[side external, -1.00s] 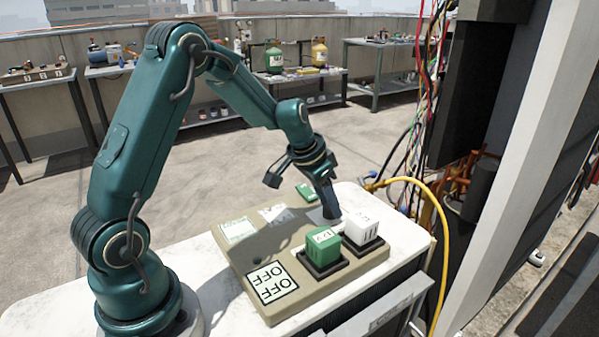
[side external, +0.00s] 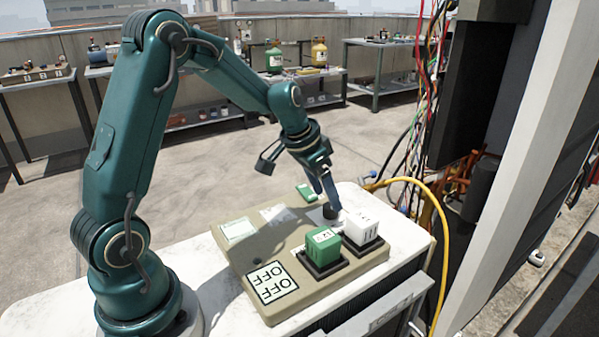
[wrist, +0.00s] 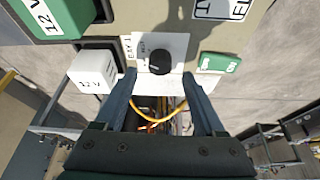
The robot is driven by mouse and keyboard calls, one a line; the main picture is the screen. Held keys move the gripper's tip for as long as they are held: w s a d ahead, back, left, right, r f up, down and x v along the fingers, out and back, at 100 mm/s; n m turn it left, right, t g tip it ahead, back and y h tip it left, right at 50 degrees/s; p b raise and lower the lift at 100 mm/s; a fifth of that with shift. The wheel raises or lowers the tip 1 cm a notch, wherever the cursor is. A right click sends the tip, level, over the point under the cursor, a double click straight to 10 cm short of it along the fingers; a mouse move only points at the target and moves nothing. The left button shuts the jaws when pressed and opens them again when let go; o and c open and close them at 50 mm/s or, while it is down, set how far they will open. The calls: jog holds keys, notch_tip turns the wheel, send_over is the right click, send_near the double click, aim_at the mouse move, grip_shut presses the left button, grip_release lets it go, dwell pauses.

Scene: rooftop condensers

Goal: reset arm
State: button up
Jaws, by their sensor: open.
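My gripper (side external: 325,192) is open and empty, its fingers pointing down above the far right part of a tan board (side external: 300,305). In the wrist view my two fingers (wrist: 161,78) are spread apart, with a round black knob (wrist: 160,62) showing between and just beyond their tips. The knob sits on a white labelled plate (wrist: 178,48) and also shows just below my fingertips in the side view (side external: 330,212). I cannot tell the exact gap, but the fingers look clear of it.
A green block (side external: 322,246) and a white block (side external: 361,226) sit in dark sockets close to my gripper. A yellow hose (side external: 440,215) and loose wires hang at right. Open space lies above the board.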

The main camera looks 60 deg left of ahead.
jog(key=shift+v, duration=1.05)
jog(key=s+d+r+m+t, duration=0.2)
jog(key=s+d+r, duration=0.2)
jog(key=d+r, duration=0.4)
jog(key=s+f+n, duration=0.1)
jog(key=s, duration=0.6)
jog(key=s+d+f+n+g, duration=0.1)
jog(key=s+n, duration=0.1)
jog(key=s, duration=0.6)
jog(key=shift+d, duration=0.3)
